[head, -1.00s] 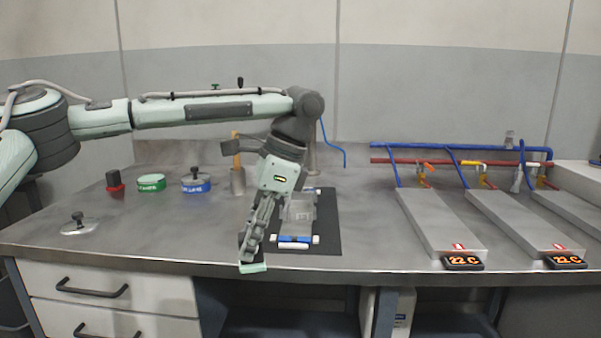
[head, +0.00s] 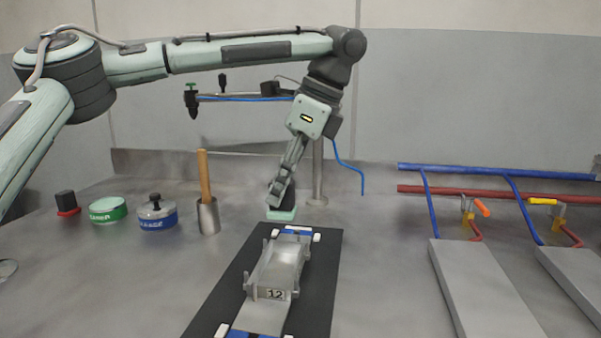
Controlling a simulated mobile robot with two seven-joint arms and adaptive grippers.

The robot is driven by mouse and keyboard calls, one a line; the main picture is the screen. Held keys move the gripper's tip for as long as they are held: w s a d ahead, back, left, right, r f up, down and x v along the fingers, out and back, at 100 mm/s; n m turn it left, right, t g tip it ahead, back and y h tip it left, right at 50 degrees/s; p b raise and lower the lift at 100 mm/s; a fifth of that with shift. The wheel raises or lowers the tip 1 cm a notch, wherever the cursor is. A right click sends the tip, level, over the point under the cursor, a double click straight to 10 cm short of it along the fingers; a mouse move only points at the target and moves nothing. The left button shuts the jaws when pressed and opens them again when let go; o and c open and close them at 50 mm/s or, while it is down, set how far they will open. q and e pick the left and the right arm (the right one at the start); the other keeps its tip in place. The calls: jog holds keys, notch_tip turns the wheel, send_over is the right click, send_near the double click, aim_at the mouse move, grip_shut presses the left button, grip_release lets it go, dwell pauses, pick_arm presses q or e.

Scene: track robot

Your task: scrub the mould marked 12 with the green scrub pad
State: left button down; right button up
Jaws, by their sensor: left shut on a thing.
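The mould marked 12 (head: 278,266) is a grey metal block with a hollow top, lying on a black mat (head: 213,307). Its number plate faces me. Blue and white pieces (head: 297,231) sit at its far and near ends. My left gripper (head: 281,196) points down just beyond the far end of the mould. It is shut on the green scrub pad (head: 281,215), whose pale green edge shows below a dark upper part. The pad looks apart from the mould; its exact height is hard to tell. My right gripper is out of view.
A pot with a wooden-handled tool (head: 208,216), a blue-labelled tin (head: 157,214), a green tin (head: 107,210) and a red-and-black item (head: 66,203) stand at left. Grey slabs (head: 480,285) and blue and red pipes (head: 500,170) are at right. A post (head: 317,175) stands behind the pad.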

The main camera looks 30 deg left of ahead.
pick_arm(q)
jog(key=shift+w, duration=0.15)
jog(key=shift+f, duration=4.35)
jog(key=shift+f, duration=0.55)
jog(key=shift+s, duration=0.2)
jog(key=shift+s+d, duration=0.2)
jog(key=shift+s, duration=0.8)
jog(key=shift+s, duration=0.15)
